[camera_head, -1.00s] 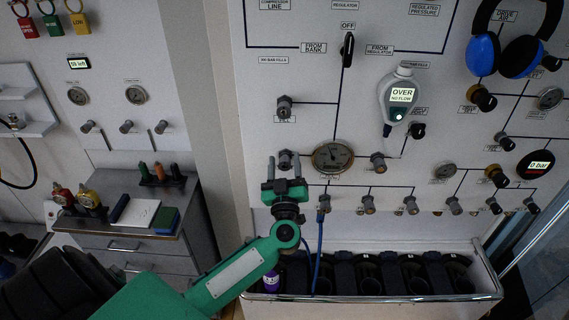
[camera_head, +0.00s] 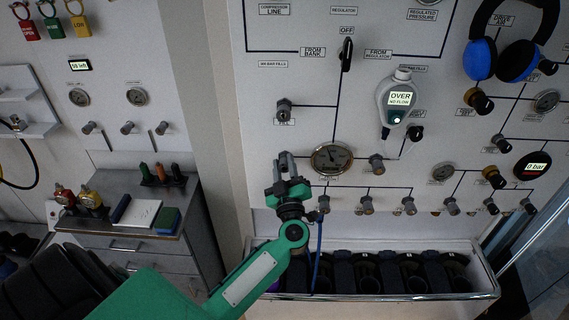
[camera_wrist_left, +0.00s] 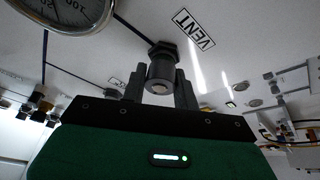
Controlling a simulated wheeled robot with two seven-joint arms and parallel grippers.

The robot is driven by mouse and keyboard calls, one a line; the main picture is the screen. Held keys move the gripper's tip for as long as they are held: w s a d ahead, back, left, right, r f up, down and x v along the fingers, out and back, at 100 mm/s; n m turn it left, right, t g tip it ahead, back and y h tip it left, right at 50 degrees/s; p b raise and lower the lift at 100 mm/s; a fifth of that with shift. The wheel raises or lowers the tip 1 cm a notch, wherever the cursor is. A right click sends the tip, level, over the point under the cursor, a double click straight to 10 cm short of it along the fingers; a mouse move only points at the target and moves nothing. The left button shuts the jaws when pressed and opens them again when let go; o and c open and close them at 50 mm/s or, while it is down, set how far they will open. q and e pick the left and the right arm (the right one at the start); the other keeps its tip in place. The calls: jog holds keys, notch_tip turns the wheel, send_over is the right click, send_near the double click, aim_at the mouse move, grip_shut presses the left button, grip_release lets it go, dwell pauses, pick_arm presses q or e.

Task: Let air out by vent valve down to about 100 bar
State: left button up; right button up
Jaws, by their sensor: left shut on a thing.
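The vent valve is a dark knob (camera_wrist_left: 161,70) beside a VENT label (camera_wrist_left: 194,29) in the left wrist view. My left gripper (camera_head: 287,162) is at the wall panel, its fingers on either side of this knob and shut on it. In the head view the fingers mostly hide the knob. A round pressure gauge (camera_head: 331,159) sits just right of the gripper; part of its dial also shows in the left wrist view (camera_wrist_left: 62,12). Its needle is too small to read surely. My right gripper is not in view.
A handheld analyser (camera_head: 398,97) reading OVER, NO FLOW hangs on the panel. Blue headphones (camera_head: 515,40) hang at upper right. A blue hose (camera_head: 318,250) drops beside my arm to a trough (camera_head: 390,297) with black holders. A drawer cabinet (camera_head: 150,250) stands left.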

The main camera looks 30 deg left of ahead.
pick_arm(q)
jog(key=n+g, duration=0.1)
jog(key=n, duration=0.2)
jog(key=n+g+y+p, duration=0.1)
jog(key=n, duration=0.2)
jog(key=shift+f+g, duration=0.15)
jog(key=shift+g, duration=0.15)
jog(key=shift+n, duration=0.4)
jog(key=o, duration=0.9)
jog(key=shift+o, duration=0.3)
